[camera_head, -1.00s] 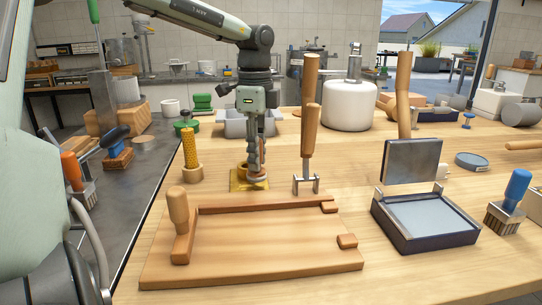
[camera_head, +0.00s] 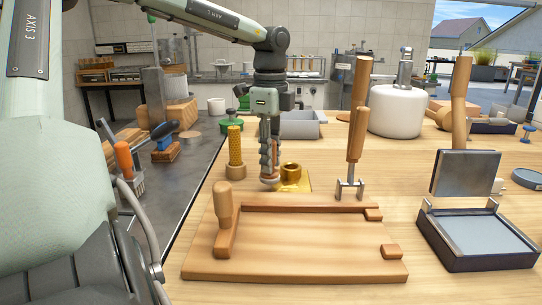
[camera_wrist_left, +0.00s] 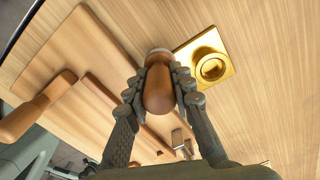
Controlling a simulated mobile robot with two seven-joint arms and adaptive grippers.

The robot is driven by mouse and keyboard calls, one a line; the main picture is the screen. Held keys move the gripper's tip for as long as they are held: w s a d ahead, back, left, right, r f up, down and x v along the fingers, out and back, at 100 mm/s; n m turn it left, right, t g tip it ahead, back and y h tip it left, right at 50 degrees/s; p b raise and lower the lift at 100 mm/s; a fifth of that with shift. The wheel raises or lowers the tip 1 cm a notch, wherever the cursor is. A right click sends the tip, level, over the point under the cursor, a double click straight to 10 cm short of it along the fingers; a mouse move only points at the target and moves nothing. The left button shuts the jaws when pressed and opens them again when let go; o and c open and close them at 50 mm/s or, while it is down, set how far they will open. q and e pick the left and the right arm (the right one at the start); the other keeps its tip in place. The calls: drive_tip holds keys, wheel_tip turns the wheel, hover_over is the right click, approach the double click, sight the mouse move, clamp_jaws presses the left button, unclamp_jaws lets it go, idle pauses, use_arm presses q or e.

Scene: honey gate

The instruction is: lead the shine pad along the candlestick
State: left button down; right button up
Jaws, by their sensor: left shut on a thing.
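The candlestick (camera_head: 291,172) is a short shiny brass piece, a round socket on a square plate, standing on the table behind the wooden board. It also shows at the upper right of the left wrist view (camera_wrist_left: 222,57). My left gripper (camera_head: 269,168) is shut on the brown handle of what looks like the shine pad (camera_wrist_left: 158,92). I cannot tell whether the pad touches the plate or table. My right gripper is not in view.
A wooden board (camera_head: 290,262) with raised strips and a knob lies in front. A gold textured roller (camera_head: 235,150) stands left of my gripper, and a wooden-handled fork (camera_head: 356,140) stands right of the candlestick. A dark tray (camera_head: 485,262) is at right.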

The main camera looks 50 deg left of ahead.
use_arm(q)
drive_tip(key=shift+f, duration=0.7)
drive_tip(key=shift+f, duration=0.25)
drive_tip(key=w+d, duration=0.4)
drive_tip(key=w, duration=0.1)
drive_tip(key=w+d, duration=0.2)
drive_tip(key=shift+w+d, duration=0.1)
drive_tip(key=shift+w, duration=0.3)
drive_tip(key=shift+r, duration=1.15)
